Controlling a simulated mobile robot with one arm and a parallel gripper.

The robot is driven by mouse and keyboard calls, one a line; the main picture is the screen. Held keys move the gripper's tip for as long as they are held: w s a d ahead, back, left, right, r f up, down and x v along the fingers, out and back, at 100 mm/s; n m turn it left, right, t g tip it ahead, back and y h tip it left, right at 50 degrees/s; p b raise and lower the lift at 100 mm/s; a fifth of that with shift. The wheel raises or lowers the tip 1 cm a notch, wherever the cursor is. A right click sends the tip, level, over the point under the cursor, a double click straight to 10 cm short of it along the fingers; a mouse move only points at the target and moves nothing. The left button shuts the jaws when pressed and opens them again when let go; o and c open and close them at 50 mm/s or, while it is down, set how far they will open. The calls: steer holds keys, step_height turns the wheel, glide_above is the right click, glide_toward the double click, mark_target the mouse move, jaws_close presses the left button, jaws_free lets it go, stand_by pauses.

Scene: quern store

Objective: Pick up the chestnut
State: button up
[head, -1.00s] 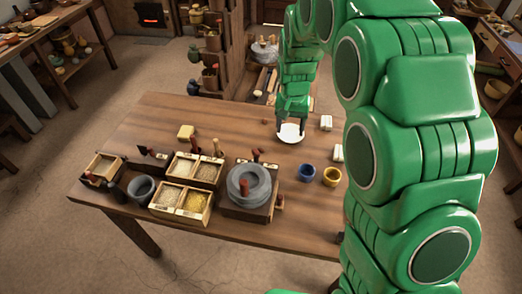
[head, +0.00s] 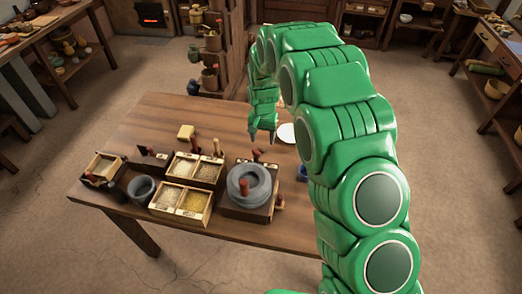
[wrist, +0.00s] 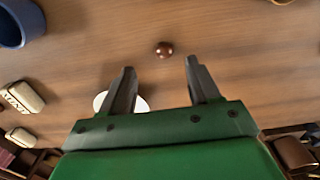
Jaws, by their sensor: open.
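The chestnut (wrist: 164,49) is a small, round, glossy brown thing with a pale spot, lying on the bare wooden table top in the wrist view. It shows just beyond the gap between my fingertips, roughly centred between them. My gripper (wrist: 160,67) is open and empty, its two dark fingers apart and not touching the chestnut. In the head view my gripper (head: 262,138) points down above the table, left of the white plate. I cannot clearly pick out the chestnut there.
The white plate (wrist: 101,101) lies partly behind my left finger in the wrist view. A blue cup (wrist: 18,22) and a labelled block (wrist: 24,97) stand left. The quern (head: 250,185) and grain boxes (head: 180,198) stand nearer the table's front. Table around the chestnut is clear.

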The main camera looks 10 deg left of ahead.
mark_target(261, 147)
steer(key=shift+a+f, duration=0.15)
steer(key=shift+f, duration=1.25)
steer(key=shift+a+f, duration=0.15)
steer(key=shift+f, duration=1.25)
jaws_close()
